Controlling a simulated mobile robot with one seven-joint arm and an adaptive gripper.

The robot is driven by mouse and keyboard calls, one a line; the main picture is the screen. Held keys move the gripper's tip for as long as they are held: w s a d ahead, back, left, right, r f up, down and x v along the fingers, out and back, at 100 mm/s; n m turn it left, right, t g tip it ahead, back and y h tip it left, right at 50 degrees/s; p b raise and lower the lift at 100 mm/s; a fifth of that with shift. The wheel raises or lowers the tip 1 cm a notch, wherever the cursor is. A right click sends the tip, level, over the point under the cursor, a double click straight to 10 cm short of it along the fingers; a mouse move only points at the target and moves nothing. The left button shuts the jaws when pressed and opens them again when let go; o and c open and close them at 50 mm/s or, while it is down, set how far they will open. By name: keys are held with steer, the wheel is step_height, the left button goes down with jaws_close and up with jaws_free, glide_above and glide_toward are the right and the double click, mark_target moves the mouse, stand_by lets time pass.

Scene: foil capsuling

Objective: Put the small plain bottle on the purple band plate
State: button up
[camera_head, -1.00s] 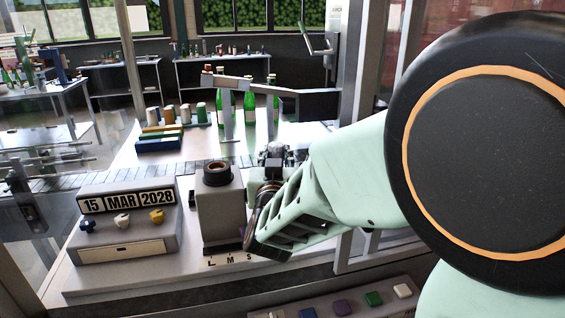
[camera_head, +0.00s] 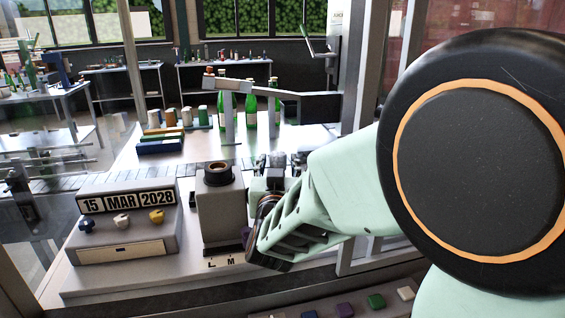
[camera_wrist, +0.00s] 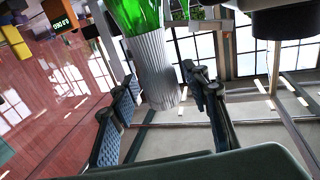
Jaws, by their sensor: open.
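My gripper (camera_wrist: 165,110) is open in the wrist view. A green bottle (camera_wrist: 135,14) with a ribbed silver sleeve (camera_wrist: 153,62) shows there; the sleeve's end appears between the two fingers, and I cannot tell how near it is. In the head view my gripper (camera_head: 275,162) is small and partly hidden, right of the grey block with a round top (camera_head: 218,205). Several green bottles (camera_head: 251,112) stand upright behind it; I cannot tell which is the small plain one. A purple plate or button (camera_head: 345,310) lies in the coloured row at the bottom edge.
A date box reading 15 MAR 2028 (camera_head: 127,200) stands left of the grey block. Coloured blocks (camera_head: 160,145) and spools (camera_head: 186,117) stand farther back left. A grey overhead bar (camera_head: 228,84) crosses near the bottles. A post (camera_head: 362,150) rises to the right.

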steer(key=shift+r, duration=0.25)
steer(key=s, duration=0.7)
steer(key=shift+s+f, duration=0.1)
steer(key=shift+s, duration=0.15)
